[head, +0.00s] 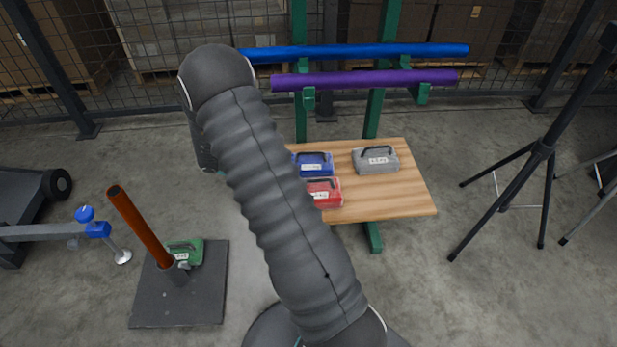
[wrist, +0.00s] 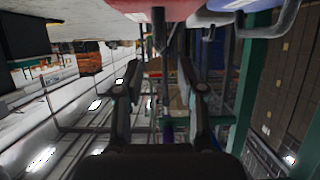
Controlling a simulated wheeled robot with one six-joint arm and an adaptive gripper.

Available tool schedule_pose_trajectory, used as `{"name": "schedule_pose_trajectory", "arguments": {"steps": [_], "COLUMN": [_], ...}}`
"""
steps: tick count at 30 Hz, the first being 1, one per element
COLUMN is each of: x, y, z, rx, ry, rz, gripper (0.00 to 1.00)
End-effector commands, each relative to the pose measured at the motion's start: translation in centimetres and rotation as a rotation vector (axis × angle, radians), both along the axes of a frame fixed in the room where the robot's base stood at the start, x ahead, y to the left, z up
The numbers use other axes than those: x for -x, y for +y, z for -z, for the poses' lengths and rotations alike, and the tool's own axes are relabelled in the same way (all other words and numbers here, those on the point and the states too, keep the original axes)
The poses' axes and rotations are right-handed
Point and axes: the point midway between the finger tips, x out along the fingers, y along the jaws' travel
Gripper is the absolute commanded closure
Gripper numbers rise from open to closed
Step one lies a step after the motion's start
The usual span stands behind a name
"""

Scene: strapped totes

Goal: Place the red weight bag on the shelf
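The red weight bag (head: 326,192) lies on the wooden shelf (head: 398,206) in the head view, at its near left part, partly hidden by my arm. At the top edge of the wrist view, part of the red bag (wrist: 146,5) shows with a dark handle below it in the picture. My gripper (wrist: 160,88) shows in the wrist view with its two fingers apart and nothing between them. The red bag's handle appears just above the gap between the fingers, apart from them. In the head view the gripper is hidden behind my arm.
A blue bag (head: 313,164) and a grey bag (head: 375,161) lie on the shelf. The shelf's right front part is bare. Blue (head: 360,51) and purple (head: 365,80) tubes rest behind it. A green bag (head: 188,252) lies by an orange post (head: 139,226); a tripod (head: 541,152) stands right.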

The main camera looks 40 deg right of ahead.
Motion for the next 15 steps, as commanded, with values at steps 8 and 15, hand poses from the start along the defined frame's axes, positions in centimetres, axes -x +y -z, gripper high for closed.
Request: {"name": "schedule_pose_trajectory", "arguments": {"steps": [8, 15], "x": [-1.4, -7.3], "y": [1.6, 0.3], "z": [-1.1, -6.2], "rx": [-0.001, -0.039], "ry": [-0.015, -0.271], "rz": [-0.013, -0.297], "gripper": [0.61, 0.61]}}
